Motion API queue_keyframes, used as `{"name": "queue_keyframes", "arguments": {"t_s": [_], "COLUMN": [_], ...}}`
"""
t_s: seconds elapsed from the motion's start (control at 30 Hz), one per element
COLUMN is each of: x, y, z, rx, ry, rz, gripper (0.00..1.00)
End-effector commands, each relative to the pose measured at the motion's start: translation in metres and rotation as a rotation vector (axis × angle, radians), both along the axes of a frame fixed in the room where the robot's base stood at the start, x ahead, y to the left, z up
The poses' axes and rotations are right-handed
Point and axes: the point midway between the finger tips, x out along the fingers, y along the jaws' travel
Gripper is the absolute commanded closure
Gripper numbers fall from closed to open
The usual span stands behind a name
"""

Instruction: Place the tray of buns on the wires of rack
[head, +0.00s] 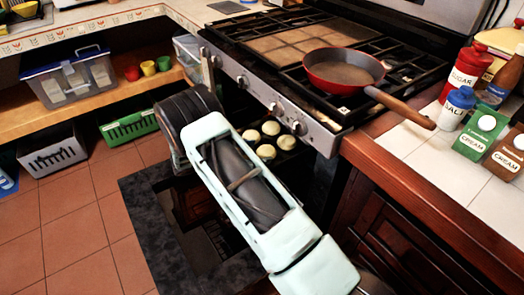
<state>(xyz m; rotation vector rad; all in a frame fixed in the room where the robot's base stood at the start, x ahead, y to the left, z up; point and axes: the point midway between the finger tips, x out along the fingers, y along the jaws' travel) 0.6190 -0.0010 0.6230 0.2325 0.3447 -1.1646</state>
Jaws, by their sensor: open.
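A tray (287,157) of several pale round buns (266,151) is at the oven, below the stove's knob panel. The tray is dark and its edges are hard to make out. My arm crosses the middle of the head view, from the lower right up to the left of the buns. My arm hides part of the tray. My gripper's fingers do not show; the dark wrist end of my arm is left of the buns. The rack's wires cannot be told clearly; my arm and the dark oven area hide them.
A red frying pan (343,70) sits on the stove (270,43), its handle over the right counter (485,195). Bottles and cream cartons (480,135) stand there. Left are a shelf with a lidded bin (72,82) and crates (52,154) below. The tiled floor (75,235) is clear.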

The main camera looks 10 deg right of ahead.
Motion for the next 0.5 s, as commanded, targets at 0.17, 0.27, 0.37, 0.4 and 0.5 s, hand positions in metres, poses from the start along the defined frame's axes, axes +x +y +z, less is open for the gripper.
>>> {"name": "queue_keyframes", "arguments": {"t_s": [0.17,0.27,0.37,0.4,0.5], "x": [-0.014,-0.021,-0.027,-0.029,-0.032], "y": [0.036,0.054,0.067,0.072,0.079], "z": [0.017,0.025,0.031,0.033,0.035], "rx": [0.002,0.002,0.001,0.001,0.001], "ry": [-0.001,-0.002,-0.001,0.000,0.000], "rz": [0.004,0.002,0.001,0.001,0.001], "gripper": [0.32,0.32,0.32,0.32,0.32]}}
